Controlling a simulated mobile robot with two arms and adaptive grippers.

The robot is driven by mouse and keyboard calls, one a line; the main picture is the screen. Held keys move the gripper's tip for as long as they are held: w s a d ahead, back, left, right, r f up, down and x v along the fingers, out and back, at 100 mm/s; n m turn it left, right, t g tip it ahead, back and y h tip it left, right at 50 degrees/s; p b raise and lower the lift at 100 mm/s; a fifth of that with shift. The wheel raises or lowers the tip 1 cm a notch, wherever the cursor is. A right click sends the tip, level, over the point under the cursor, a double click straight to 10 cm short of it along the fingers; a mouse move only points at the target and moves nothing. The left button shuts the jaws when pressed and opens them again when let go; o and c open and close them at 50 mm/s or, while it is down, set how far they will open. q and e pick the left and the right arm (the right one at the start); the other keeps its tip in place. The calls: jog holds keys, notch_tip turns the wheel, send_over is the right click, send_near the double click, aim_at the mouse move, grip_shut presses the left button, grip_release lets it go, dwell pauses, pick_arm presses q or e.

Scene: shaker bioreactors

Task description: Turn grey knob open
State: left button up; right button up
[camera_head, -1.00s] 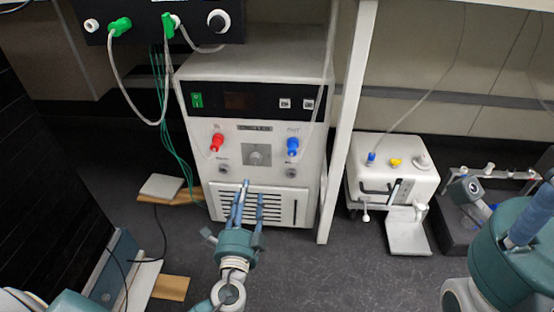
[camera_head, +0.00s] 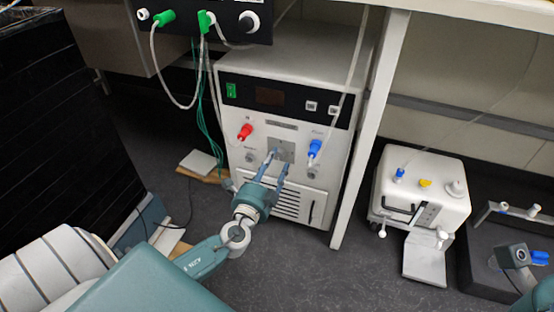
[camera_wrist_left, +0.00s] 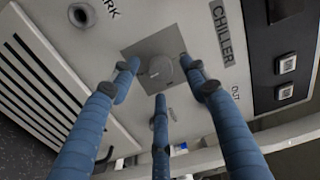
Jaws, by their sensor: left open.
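The grey knob (camera_wrist_left: 160,67) is a round dial on a square grey plate on the front of the white chiller (camera_head: 292,60). In the head view the knob (camera_head: 279,151) is partly covered by a finger. My left gripper (camera_head: 279,158) reaches up to the panel, its three blue fingers spread open. In the left wrist view the fingertips (camera_wrist_left: 159,72) are around the plate, two on either side of the knob and one below it. I cannot tell whether any finger touches the knob. The right gripper is not clearly in view.
A red connector (camera_head: 245,132) and a blue connector (camera_head: 315,148) flank the knob plate. Pale tubing (camera_head: 349,75) hangs before the chiller. A white table leg (camera_head: 371,130) stands close on its right. A white device (camera_head: 425,190) sits further right.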

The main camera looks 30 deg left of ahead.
pick_arm(q)
jog(key=shift+x, duration=1.2)
jog(key=c, duration=1.2)
jog(key=shift+o, duration=0.2)
jog(key=shift+m, duration=0.6)
jog(key=o, duration=1.2)
jog(key=shift+c, duration=0.2)
jog(key=shift+s+d, duration=0.1)
jog(key=shift+s, duration=0.05)
